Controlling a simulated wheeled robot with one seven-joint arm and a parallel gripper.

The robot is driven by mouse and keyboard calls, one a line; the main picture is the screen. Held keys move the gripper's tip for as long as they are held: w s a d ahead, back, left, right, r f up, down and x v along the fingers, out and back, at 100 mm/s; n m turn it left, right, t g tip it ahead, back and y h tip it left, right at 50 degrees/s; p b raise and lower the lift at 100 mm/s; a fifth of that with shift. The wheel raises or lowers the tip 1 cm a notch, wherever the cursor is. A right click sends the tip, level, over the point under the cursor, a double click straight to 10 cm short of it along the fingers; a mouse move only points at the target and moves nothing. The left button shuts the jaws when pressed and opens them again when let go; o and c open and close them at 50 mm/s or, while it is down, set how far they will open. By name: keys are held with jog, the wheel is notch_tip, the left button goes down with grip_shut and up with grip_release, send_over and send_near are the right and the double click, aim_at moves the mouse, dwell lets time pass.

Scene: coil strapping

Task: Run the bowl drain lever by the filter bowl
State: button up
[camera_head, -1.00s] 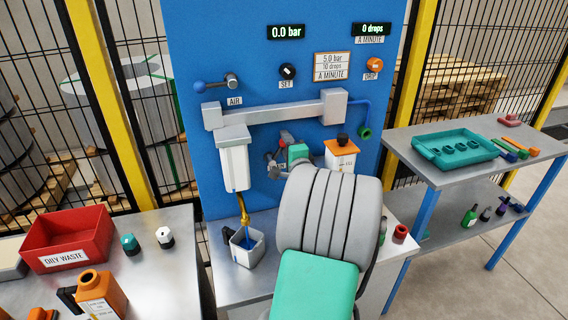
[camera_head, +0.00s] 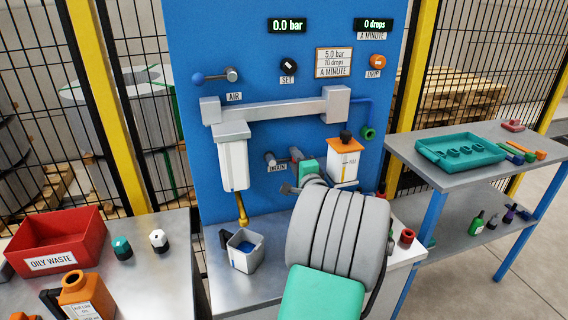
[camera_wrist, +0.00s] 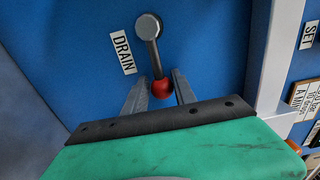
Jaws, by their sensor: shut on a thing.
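The drain lever (camera_head: 271,158) is on the blue panel beside the filter bowl (camera_head: 233,165), above its DRAIN label. In the wrist view the lever (camera_wrist: 151,45) runs from a round grey pivot to a red ball knob (camera_wrist: 162,88). It points right, about level on the panel. My gripper (camera_wrist: 160,90) is shut on the red knob, one finger on each side. In the head view my green gripper body (camera_head: 307,170) partly hides the knob. A brass-coloured drain tube (camera_head: 242,208) hangs under the bowl, over a cup (camera_head: 245,250) holding blue liquid.
A grey pipe manifold (camera_head: 275,108) runs above. An orange-topped white reservoir (camera_head: 344,162) stands close right of my gripper. The left bench carries a red OILY WASTE bin (camera_head: 52,262); the right shelf carries a teal tray (camera_head: 458,150). The displays read 0.0 bar and 0 drops.

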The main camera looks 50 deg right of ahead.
aim_at(281, 137)
jog(key=shift+o, duration=0.4)
jog(key=shift+a+f, duration=0.1)
jog(key=shift+f, duration=0.7)
jog(key=shift+a+r+p, duration=0.15)
jog(key=shift+r+p, duration=0.35)
jog(key=shift+r, duration=0.05)
jog(key=shift+c, duration=0.8)
jog(key=r, duration=0.1)
jog(key=r+p, duration=0.1)
jog(key=w+a+r+p, duration=0.1)
jog(key=shift+w+a+r, duration=0.1)
jog(key=shift+r, duration=0.15)
jog(key=shift+c, duration=0.3)
jog(key=shift+o, duration=0.7)
jog(key=shift+w+a+r+p, duration=0.1)
jog(key=shift+r+p, duration=0.65)
jog(key=shift+o, duration=1.1)
jog(key=shift+w+a+r+p, duration=0.15)
jog(key=shift+a+r+p, duration=0.05)
jog(key=shift+r+p, duration=0.25)
jog(key=shift+w+a+r+p, duration=0.15)
jog(key=shift+r+p, duration=0.15)
jog(key=shift+r, duration=0.2)
jog(key=shift+s+f, duration=0.1)
jog(key=shift+f, duration=0.05)
jog(key=shift+c, duration=0.2)
